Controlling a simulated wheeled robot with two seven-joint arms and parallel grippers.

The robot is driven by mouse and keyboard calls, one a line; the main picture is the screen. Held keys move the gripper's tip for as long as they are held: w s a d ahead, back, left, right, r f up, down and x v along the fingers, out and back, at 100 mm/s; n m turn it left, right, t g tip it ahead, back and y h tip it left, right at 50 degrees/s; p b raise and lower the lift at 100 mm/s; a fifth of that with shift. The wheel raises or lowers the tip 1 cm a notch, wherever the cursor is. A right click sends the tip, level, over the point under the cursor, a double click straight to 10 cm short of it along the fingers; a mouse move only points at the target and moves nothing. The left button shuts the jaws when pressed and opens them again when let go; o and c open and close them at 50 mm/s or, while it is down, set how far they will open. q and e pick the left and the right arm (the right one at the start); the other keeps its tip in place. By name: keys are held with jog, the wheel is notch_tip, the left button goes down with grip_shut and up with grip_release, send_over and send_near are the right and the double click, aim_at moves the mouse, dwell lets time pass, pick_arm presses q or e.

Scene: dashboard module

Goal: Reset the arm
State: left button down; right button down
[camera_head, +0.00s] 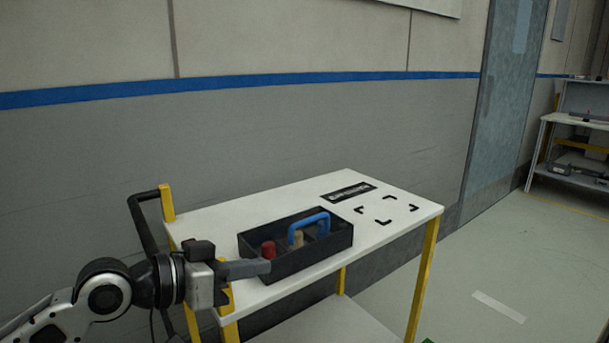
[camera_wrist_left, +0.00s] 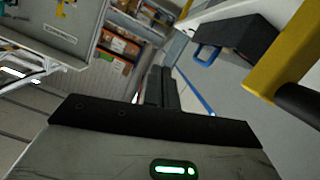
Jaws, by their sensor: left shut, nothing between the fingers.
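My left gripper (camera_head: 262,268) reaches in from the left in the head view, at the near left edge of the white table. Its fingers are shut and empty, in front of the near left corner of a black box. In the left wrist view my shut fingers (camera_wrist_left: 161,88) point away from the camera. My right gripper is in neither view.
The white table (camera_head: 210,225) has yellow legs. On it stands the black box (camera_head: 300,262) with a blue handle (camera_head: 309,222), a red knob (camera_head: 268,250) and a tan knob (camera_head: 298,239). Black corner marks (camera_head: 387,209) lie right. Shelving (camera_head: 570,150) stands far right.

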pick_arm(q)
jog(key=s+f+n+t+y, duration=0.1)
jog(key=s+f+n+y, duration=0.1)
jog(key=s+f, duration=0.35)
jog(key=s+a+f+n+t+y, duration=0.1)
jog(key=s+f+y, duration=0.1)
jog(key=f, duration=0.7)
jog(key=s+f+n+t+y, duration=0.1)
jog(key=s+f+n+y, duration=0.1)
jog(key=s+f, duration=0.35)
jog(key=s+a+f+n+g+y, duration=0.1)
jog(key=s+a+f+y, duration=0.2)
jog(key=s+a+f, duration=0.2)
notch_tip(320, 180, down, 3)
jog(key=shift+s+r, duration=0.1)
jog(key=shift+s, duration=0.6)
jog(key=shift+y, duration=0.3)
